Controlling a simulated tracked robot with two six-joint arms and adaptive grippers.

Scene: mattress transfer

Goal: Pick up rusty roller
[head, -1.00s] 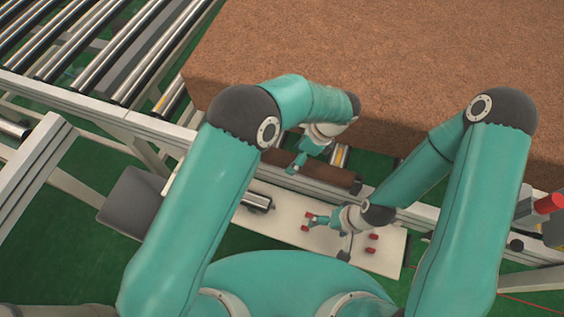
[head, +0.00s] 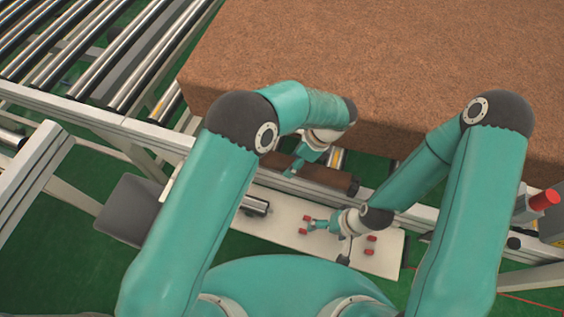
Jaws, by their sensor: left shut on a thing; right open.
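The rusty roller (head: 326,179) is a dark brown cylinder with a black right end. It lies roughly lengthwise along the near side of the conveyor frame, below the brown mattress edge. My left gripper (head: 292,169) is shut on the roller towards its left part; my forearm and wrist hide some of the grip. I cannot tell whether the roller is clear of the frame. My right gripper (head: 311,224) is open and empty, lower down, above the white board (head: 382,262) among red pegs.
A large brown mattress block (head: 400,75) fills the upper right. Silver conveyor rollers (head: 110,60) are at the upper left. A shiny roller (head: 256,206) lies at the board's left end. Red pegs (head: 370,239) stand on the board. A red button (head: 545,199) is at the right.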

